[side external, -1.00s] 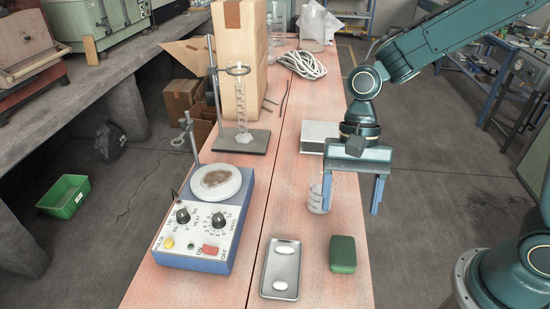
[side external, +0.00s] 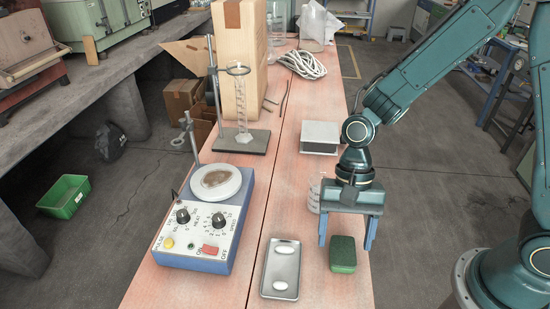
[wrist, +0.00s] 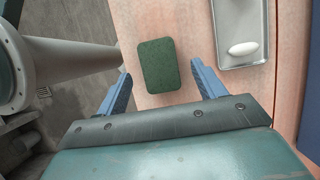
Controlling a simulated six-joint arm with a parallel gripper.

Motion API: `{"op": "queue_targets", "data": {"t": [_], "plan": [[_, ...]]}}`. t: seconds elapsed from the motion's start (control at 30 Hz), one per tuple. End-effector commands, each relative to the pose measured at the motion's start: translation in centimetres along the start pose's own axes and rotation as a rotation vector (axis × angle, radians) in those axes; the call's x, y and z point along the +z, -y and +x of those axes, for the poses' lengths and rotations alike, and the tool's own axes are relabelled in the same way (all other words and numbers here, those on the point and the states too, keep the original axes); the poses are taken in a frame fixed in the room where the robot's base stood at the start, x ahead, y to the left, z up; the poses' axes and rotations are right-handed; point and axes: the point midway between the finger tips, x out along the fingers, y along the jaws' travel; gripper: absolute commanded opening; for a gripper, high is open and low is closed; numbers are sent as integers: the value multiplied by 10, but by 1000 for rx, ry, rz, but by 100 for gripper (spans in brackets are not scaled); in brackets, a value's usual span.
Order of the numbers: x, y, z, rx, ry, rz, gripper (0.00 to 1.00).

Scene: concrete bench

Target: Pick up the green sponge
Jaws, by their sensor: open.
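The green sponge (side external: 343,254) lies flat on the pinkish bench top near its right edge. It also shows in the wrist view (wrist: 158,65), just beyond and between my two blue fingers. My gripper (side external: 345,246) is open and empty. In the side view its fingers hang at either side of the sponge's far end, and the gap between them is wider than the sponge. The wrist view puts the sponge ahead of the fingertips (wrist: 160,82), slightly closer to the left finger. I cannot tell how high the fingertips are above the bench.
A metal tray (side external: 266,285) with two white pieces lies left of the sponge. A glass beaker (side external: 315,195) stands just behind my gripper, and a pale box (side external: 319,137) sits farther back. A blue hotplate stirrer (side external: 190,245) is at the left. The bench edge is close on the right.

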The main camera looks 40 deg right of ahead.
Motion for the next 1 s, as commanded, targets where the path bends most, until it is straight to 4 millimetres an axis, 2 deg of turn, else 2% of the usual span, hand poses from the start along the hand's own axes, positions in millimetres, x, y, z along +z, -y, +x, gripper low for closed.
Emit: {"op": "queue_targets", "data": {"t": [0.1, 0.23, 0.77, 0.8, 1.0], "plan": [[0, -1, 14, 3, 1, 1, 69], [0, 0, 22, 2, 0, 0, 69], [0, 0, 24, 0, -1, 0, 69], [0, 0, 24, 0, -1, 0, 67], [0, 0, 24, 0, -1, 0, 28]]}}
